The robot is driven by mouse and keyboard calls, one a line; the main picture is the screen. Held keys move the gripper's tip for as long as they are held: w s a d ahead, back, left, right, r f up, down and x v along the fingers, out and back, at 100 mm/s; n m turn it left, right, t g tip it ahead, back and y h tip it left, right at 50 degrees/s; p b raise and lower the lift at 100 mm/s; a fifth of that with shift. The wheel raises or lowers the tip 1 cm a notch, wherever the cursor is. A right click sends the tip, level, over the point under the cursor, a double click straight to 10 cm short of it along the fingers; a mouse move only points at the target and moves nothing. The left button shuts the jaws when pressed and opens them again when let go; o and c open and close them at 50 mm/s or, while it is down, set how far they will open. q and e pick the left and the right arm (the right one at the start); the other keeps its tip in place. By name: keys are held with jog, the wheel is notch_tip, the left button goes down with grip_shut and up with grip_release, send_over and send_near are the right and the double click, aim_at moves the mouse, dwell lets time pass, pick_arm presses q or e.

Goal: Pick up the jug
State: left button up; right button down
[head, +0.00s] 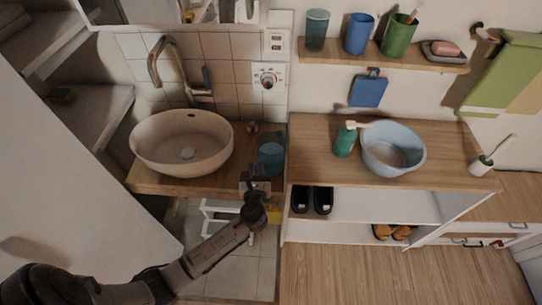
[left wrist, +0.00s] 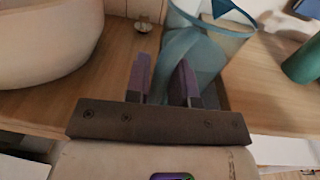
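The jug (head: 271,155) is blue and see-through. It stands upright on the wooden washstand top, right of the basin. It also shows in the left wrist view (left wrist: 207,60), with its handle facing my gripper. My left gripper (head: 253,181) is at the near side of the jug, low by the counter's front edge. In the left wrist view, the two purple fingers of my left gripper (left wrist: 163,77) stand on either side of the jug's handle. Whether they press on it cannot be told. My right gripper is not in view.
A pale basin (head: 182,143) sits close left of the jug, with a small item (head: 252,128) behind. To the right, a green soap bottle (head: 345,140) and a light-blue bowl (head: 394,149) stand on a wooden cabinet top. A shelf (head: 425,58) with cups hangs above.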

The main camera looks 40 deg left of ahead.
pick_arm(q)
grip_shut()
